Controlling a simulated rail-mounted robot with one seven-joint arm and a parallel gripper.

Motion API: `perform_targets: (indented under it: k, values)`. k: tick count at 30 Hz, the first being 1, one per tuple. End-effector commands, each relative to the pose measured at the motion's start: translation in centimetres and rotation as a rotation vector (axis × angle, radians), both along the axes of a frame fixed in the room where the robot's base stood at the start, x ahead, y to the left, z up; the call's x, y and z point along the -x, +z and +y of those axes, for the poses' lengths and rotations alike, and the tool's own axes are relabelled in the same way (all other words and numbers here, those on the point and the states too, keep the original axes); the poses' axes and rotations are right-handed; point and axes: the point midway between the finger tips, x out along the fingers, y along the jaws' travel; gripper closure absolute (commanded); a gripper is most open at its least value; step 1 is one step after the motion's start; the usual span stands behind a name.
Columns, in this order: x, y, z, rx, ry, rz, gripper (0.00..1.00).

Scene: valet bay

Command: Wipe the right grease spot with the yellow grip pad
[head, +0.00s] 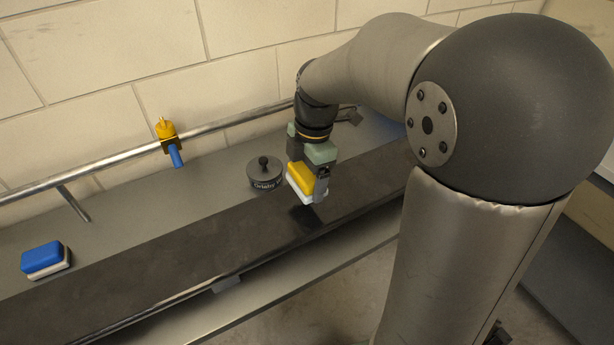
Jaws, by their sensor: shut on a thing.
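The yellow grip pad (301,176), with a white lower layer, is held between the fingers of my gripper (309,178). My gripper is shut on it and points down, over the dark strip (180,246) along the bench. The pad looks a little above the strip, but I cannot tell the exact gap. A darker patch (303,214) shows on the strip just below and in front of the pad; I cannot tell whether it is grease or shadow. No other grease spot can be clearly made out.
A round dark lidded pot (265,173) stands close left of my gripper. A blue pad with a white base (45,260) lies at the far left. A yellow and blue fitting (168,140) sits on the metal rail (225,124). The strip's left half is clear.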

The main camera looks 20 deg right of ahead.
Motion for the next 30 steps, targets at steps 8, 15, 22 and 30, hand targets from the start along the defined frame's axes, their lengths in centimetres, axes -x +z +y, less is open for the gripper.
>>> perform_targets:
  k: [8,15,22,30]
  values:
    - [0.0,2.5,0.1,0.0,0.003,-0.001,0.4]
    - [0.0,2.6,0.1,0.0,0.003,0.0,0.4]
    - [0.0,2.5,0.1,0.0,0.003,0.0,0.4]
    - [0.0,2.5,0.1,0.0,0.003,0.0,0.4]
